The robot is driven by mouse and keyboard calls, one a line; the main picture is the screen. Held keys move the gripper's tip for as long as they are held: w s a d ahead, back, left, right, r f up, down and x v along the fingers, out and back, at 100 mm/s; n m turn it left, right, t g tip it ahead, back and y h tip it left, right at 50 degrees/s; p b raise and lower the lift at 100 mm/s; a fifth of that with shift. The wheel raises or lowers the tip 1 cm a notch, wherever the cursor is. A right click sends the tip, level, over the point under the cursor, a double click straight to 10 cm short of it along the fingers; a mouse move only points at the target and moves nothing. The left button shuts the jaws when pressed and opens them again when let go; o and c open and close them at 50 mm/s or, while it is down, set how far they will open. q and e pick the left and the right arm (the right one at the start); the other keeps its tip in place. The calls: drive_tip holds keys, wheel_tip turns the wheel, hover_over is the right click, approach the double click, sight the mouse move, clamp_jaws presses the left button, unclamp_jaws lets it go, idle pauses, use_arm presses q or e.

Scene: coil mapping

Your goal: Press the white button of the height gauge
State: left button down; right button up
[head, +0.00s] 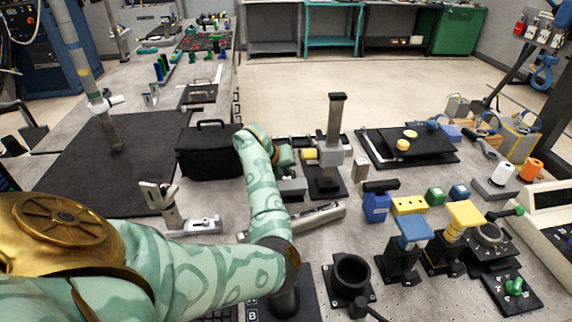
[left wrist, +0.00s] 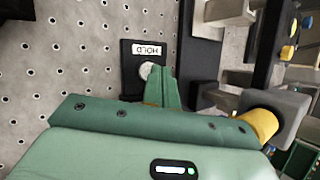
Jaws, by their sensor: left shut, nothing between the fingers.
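The height gauge (head: 335,125) stands upright on the table near the centre of the head view, with a dark column and a dark base. In the left wrist view a small black box (left wrist: 131,82) carries a white label reading HOLD, upside down. A round whitish button (left wrist: 146,70) sits beside the label. My left gripper (head: 285,158) is just left of the gauge. Its closed green fingers (left wrist: 160,74) are empty and overlap the button's right edge in the wrist view. I cannot tell whether they touch it. My right gripper is not in view.
A black case (head: 208,160) stands left of my left gripper. A yellow-ended grey part (left wrist: 275,118) is close on the right in the wrist view. Blue and yellow fixtures (head: 413,232) crowd the front right. A dark mat (head: 90,180) covers the left.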

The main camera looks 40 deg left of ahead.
use_arm(q)
drive_tip(key=shift+d+r, duration=0.1)
drive_tip(key=shift+r, duration=0.1)
drive_tip(key=shift+r+p, duration=1.65)
drive_tip(key=shift+r, duration=0.95)
